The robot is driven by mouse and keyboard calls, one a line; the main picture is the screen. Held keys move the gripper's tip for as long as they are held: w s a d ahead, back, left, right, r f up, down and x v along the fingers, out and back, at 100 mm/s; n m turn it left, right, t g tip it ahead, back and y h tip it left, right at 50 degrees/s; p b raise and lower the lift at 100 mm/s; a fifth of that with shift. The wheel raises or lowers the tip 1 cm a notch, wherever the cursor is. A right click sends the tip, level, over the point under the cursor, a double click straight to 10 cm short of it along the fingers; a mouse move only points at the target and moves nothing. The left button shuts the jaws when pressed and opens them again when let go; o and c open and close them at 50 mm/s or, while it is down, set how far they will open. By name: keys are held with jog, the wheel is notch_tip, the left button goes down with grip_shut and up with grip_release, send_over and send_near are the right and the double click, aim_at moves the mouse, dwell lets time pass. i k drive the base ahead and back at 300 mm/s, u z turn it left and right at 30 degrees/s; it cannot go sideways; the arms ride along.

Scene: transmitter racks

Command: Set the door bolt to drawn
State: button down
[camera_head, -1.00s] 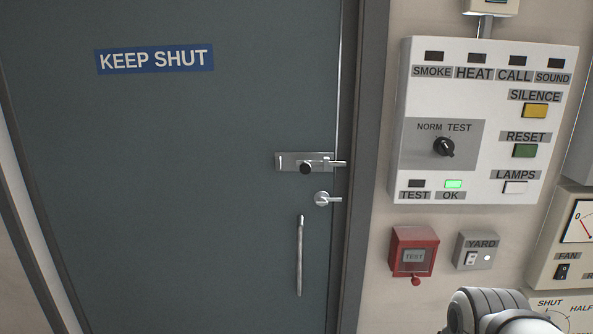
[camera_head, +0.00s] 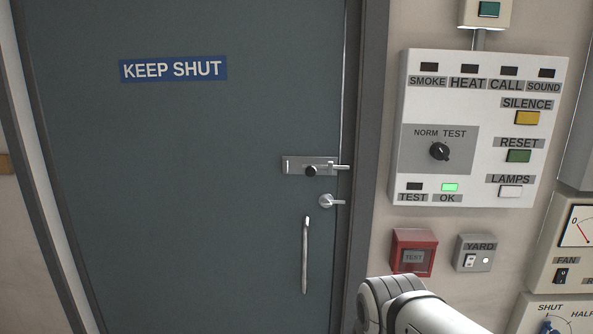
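The door bolt (camera_head: 316,166) is a silvery slide bolt on a plate near the right edge of the grey-green door (camera_head: 200,190). Its black knob (camera_head: 311,171) hangs at the lower middle of the plate. The bar's right end reaches past the door edge toward the frame. Part of my arm, white and grey, shows at the bottom right, below and to the right of the bolt and well apart from it. My gripper itself is out of the picture.
A lever handle (camera_head: 328,201) and a vertical pull handle (camera_head: 305,256) sit below the bolt. Right of the door frame (camera_head: 367,150) are an alarm panel (camera_head: 477,185), a red TEST box (camera_head: 413,240) and a YARD switch box (camera_head: 476,240). The space before the door is clear.

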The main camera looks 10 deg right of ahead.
aim_at(310, 172)
jog(key=u, duration=0.8)
jog(key=k, duration=0.7)
jog(key=z, duration=0.5)
jog(key=i, duration=1)
jog(key=z, duration=0.1)
